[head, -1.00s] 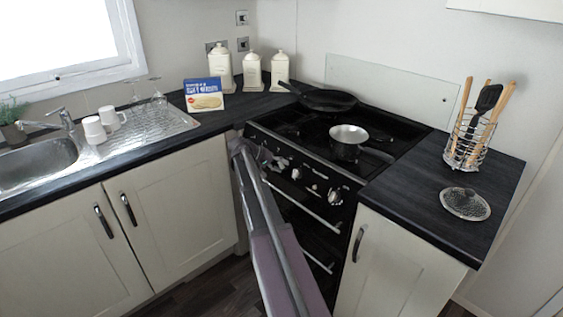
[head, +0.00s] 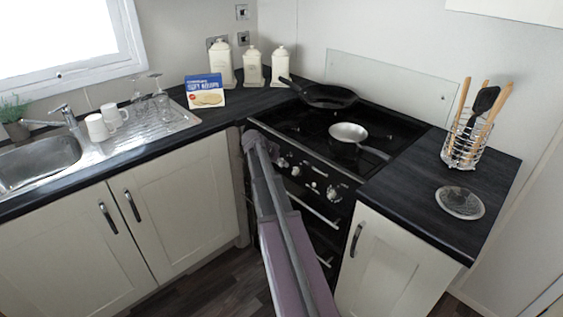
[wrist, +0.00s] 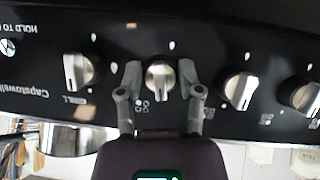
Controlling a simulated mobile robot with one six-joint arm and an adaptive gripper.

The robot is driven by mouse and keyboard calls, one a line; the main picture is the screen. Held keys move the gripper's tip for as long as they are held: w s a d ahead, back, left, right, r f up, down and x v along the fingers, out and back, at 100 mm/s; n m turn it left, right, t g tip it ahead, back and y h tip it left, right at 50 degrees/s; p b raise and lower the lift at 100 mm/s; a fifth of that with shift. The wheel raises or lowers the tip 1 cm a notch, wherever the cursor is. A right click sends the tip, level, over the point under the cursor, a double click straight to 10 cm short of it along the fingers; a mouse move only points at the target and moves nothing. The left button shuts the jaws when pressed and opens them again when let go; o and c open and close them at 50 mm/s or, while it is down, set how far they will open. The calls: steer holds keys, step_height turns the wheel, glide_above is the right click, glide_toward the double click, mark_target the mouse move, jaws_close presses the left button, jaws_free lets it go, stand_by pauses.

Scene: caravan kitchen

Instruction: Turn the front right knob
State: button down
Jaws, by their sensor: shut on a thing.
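The black cooker panel (wrist: 215,60) carries a row of silver knobs, upside down in the wrist view. My gripper (wrist: 159,72) has one finger on each side of one knob (wrist: 159,83) and is shut on it. A knob (wrist: 82,70) beside printed lettering is to its left. Another knob (wrist: 240,90) is to its right, with one more (wrist: 308,98) at the edge. In the head view the knobs sit on the cooker front (head: 345,180), below the hob. My arm reaches the left part of that front, and the fingers are hard to make out there.
A small saucepan (head: 348,132) and a black frying pan (head: 325,95) stand on the hob. A utensil holder (head: 462,150) and a round lid (head: 460,202) are on the right worktop. Oven handles (head: 315,212) run below the knobs.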

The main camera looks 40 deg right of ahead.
steer(key=shift+d+r+m+t, duration=0.15)
steer(key=shift+m+t, duration=0.25)
steer(key=shift+m, duration=0.2)
steer(key=shift+w, duration=0.1)
steer(key=shift+c, duration=1.3)
jaws_free()
steer(key=s+a+r+n+y+p, duration=0.2)
steer(key=s+a+n, duration=0.3)
steer(key=a, duration=0.9)
steer(key=s+a+r+n+y+p, duration=0.2)
steer(key=s+a+n+p, duration=0.3)
steer(key=a, duration=0.9)
steer(key=s+a+r+n+y+p, duration=0.2)
steer(key=s+a+n+y+p, duration=0.2)
steer(key=a, duration=1)
steer(key=s+n, duration=0.3)
steer(key=shift+s+a+r+g, duration=0.15)
steer(key=shift+a+r+g, duration=0.15)
steer(key=shift+r, duration=0.1)
steer(key=shift+d, duration=0.1)
